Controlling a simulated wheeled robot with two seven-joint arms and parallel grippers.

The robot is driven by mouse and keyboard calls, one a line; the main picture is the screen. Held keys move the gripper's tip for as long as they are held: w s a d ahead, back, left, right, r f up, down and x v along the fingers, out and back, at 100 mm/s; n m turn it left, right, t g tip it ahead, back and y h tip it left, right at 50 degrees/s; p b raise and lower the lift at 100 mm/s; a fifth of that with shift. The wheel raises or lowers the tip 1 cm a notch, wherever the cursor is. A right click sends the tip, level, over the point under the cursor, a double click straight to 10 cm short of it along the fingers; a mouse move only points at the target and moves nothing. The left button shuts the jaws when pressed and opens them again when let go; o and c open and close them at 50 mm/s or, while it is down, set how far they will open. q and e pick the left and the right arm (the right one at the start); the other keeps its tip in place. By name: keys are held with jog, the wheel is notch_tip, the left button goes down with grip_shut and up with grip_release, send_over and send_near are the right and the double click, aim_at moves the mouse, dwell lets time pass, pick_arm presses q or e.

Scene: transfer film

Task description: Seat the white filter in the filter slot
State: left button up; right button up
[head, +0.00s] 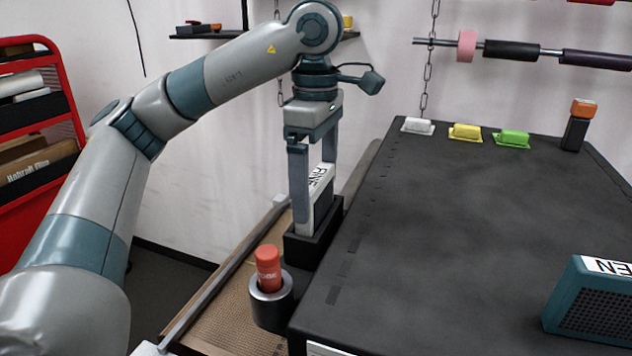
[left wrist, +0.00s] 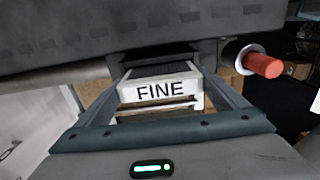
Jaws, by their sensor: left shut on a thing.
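The white filter (head: 320,200), marked FINE, stands upright between the fingers of my left gripper (head: 314,208), which is shut on it. Its label faces my left wrist camera (left wrist: 160,90). The black filter slot (head: 316,246) is a box-like holder on the left side of the dark machine. The filter's lower end meets the slot's mouth and is hidden by its rim, so I cannot tell how deep it sits. In the left wrist view, the gripper's fingers (left wrist: 160,98) flank the filter. My right gripper is not in view.
An orange-red cylinder (head: 267,268) stands in a round holder (head: 272,306) close beside the slot. The machine's top (head: 450,230) is mostly clear. White (head: 418,126), yellow (head: 466,132) and green (head: 512,139) pieces line its back edge. A teal box (head: 585,305) sits at the right.

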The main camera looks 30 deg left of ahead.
pick_arm(q)
jog(key=shift+f+b, duration=0.75)
jog(key=shift+f, duration=0.35)
jog(key=o, duration=0.9)
jog(key=shift+r, duration=0.1)
notch_tip(320, 180, up, 17)
jog(key=shift+r+p, duration=0.15)
jog(key=shift+p, duration=0.3)
dwell(0.9)
